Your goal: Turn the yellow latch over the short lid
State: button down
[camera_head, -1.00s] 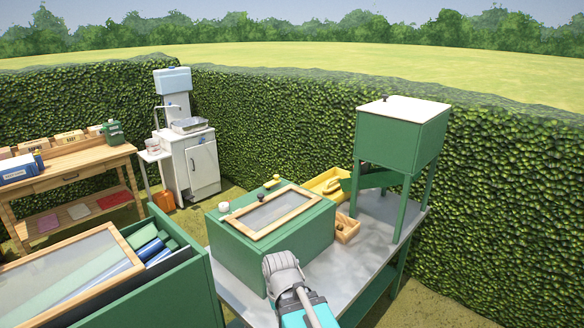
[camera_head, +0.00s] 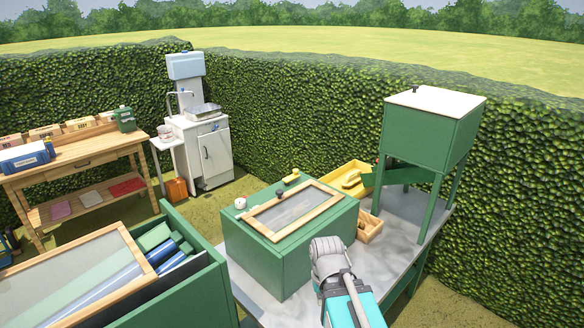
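A green box (camera_head: 262,258) stands on the grey table, with a short wooden-framed glazed lid (camera_head: 296,208) on top. A small yellow latch (camera_head: 291,176) sits on the box top at the lid's far edge; its exact angle is too small to tell. A small dark knob (camera_head: 280,193) shows on the lid. A small white round piece (camera_head: 240,203) sits at the box's left corner. The end of my arm, with my gripper (camera_head: 325,252), is at the front right of the box. Its fingers cannot be made out, nor whether they hold anything.
A green cabinet on legs (camera_head: 428,135) stands at the right of the table. A larger green bin (camera_head: 190,295) with a glazed lid is at the left front.

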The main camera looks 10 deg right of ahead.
aim_at(291, 177)
jog(key=shift+w, duration=0.1)
jog(key=w+r+n+t+y+p, duration=0.1)
jog(key=w+r+p, duration=0.1)
jog(key=w, duration=0.8)
jog(key=w+r+n+t+y+p, duration=0.1)
jog(key=w+r+n+p, duration=0.1)
jog(key=w, duration=0.9)
jog(key=w+r+n+t+y+p, duration=0.1)
jog(key=w+r+p, duration=0.3)
jog(key=w, duration=0.7)
jog(key=shift+w+r+n+y, duration=0.15)
jog(key=shift+r+n, duration=0.15)
jog(key=shift+r, duration=0.25)
jog(key=shift+w+r+n+y, duration=0.15)
jog(key=shift+r+n, duration=0.15)
jog(key=shift+r, duration=0.2)
jog(key=w+d+r+n+t+y+p, duration=0.1)
jog(key=w+r, duration=0.1)
jog(key=w, duration=0.6)
jog(key=w+d+r+n+t+y+p, duration=0.1)
jog(key=w+r+p, duration=0.1)
jog(key=w, duration=0.7)
jog(key=w+d+r+n+t+p, duration=0.1)
jog(key=w+r, duration=0.3)
jog(key=w, duration=0.4)
jog(key=shift+w+n+y+p, duration=0.2)
jog(key=shift+n+y+p, duration=0.2)
jog(key=shift+n, duration=0.1)
jog(key=shift+a+f, duration=0.1)
jog(key=shift+f, duration=0.1)
